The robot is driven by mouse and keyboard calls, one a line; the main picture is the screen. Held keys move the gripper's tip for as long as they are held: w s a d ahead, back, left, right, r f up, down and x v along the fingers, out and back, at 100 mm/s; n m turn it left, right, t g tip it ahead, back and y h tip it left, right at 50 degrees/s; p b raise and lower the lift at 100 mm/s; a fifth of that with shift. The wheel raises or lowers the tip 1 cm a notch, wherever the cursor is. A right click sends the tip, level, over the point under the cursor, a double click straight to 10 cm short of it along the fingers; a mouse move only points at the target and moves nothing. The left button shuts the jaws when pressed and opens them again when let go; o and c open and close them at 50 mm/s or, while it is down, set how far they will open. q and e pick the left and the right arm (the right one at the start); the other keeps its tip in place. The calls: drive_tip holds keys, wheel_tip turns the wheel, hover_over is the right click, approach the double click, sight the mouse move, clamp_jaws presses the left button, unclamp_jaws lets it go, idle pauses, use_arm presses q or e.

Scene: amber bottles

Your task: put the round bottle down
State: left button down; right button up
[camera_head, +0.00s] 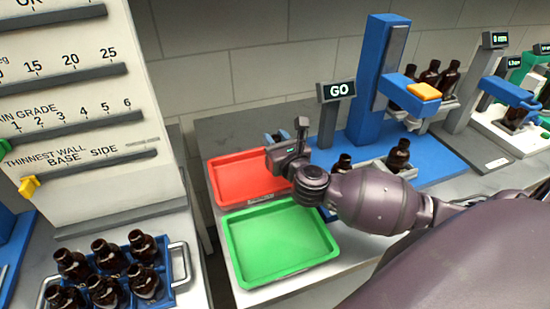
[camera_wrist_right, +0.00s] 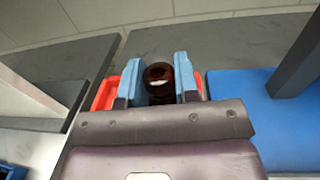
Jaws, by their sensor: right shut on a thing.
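My right gripper (camera_head: 277,137) is at the red tray's far right side in the head view, its arm reaching in from the right. In the right wrist view its blue fingers (camera_wrist_right: 158,88) are shut on a dark amber round bottle (camera_wrist_right: 159,72), seen nearly end-on with a pale glint. In the head view the bottle is mostly hidden by the gripper. The red tray (camera_head: 228,188) lies below and left of the gripper; its red edge (camera_wrist_right: 106,93) also shows beside the fingers. I cannot tell whether the bottle touches anything. My left gripper is out of view.
An empty green tray (camera_head: 278,247) lies in front of the red one. A GO display (camera_head: 337,90) and blue station (camera_head: 372,85) stand behind right, with bottles (camera_head: 398,155) near its base. A blue crate (camera_head: 180,285) of several bottles and a gauge board (camera_head: 85,110) are at left.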

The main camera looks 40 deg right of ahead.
drive_tip(key=shift+f+b, duration=0.55)
drive_tip(key=shift+f, duration=1.85)
drive_tip(key=shift+f, duration=0.2)
drive_tip(key=o, duration=0.9)
drive_tip(key=shift+o, duration=0.2)
drive_tip(key=shift+r, duration=0.15)
drive_tip(key=shift+s, duration=0.25)
drive_tip(key=s, duration=0.3)
drive_tip(key=s+a, duration=0.1)
drive_tip(key=s, duration=0.3)
drive_tip(key=s+a, duration=0.1)
drive_tip(key=s, duration=0.3)
drive_tip(key=shift+s, duration=0.2)
